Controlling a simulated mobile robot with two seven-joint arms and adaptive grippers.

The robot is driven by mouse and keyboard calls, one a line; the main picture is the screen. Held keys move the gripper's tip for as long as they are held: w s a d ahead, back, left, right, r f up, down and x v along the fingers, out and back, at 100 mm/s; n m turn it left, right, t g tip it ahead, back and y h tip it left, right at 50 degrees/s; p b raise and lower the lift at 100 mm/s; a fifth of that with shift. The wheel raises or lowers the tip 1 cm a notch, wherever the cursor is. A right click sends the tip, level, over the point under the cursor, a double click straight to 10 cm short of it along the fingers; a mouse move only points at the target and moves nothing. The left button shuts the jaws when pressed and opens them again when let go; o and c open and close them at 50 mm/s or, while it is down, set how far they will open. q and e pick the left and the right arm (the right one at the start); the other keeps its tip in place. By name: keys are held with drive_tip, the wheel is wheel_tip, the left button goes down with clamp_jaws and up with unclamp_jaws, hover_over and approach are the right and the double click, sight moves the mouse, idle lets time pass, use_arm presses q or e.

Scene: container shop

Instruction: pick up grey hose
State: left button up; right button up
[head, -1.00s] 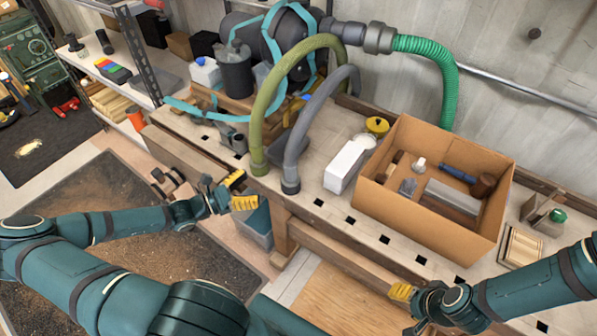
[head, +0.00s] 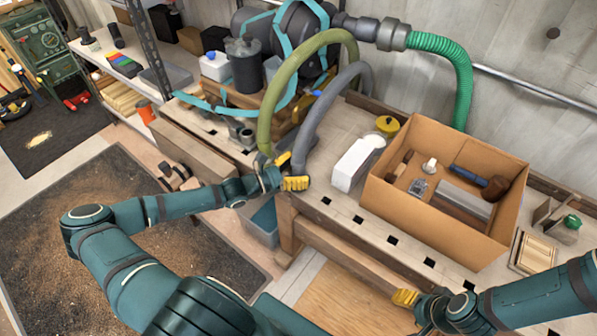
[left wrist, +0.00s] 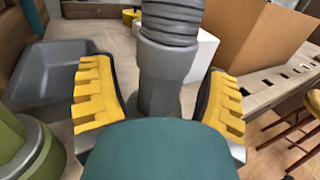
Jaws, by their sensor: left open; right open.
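The grey hose (head: 330,104) arches over the left part of the workbench, its lower end near the bench's front edge. In the left wrist view the hose's smooth end cuff (left wrist: 165,75) stands upright between the yellow fingers of my left gripper (left wrist: 160,97). My left gripper (head: 290,172) is open around the cuff, with a visible gap on the right side. In the head view the fingers hide the hose's lowest end. My right gripper (head: 405,300) is open and empty, in front of the bench at the lower right.
A green hose (head: 276,92) arches just left of the grey one; its end (left wrist: 35,150) is close to my left gripper. A white box (head: 352,165) and a cardboard box (head: 430,222) of tools stand to the right. A grey bin (left wrist: 60,72) lies behind.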

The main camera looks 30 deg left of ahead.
use_arm(q)
drive_tip(key=shift+c, duration=0.2)
clamp_jaws()
drive_tip(key=shift+r, duration=0.1)
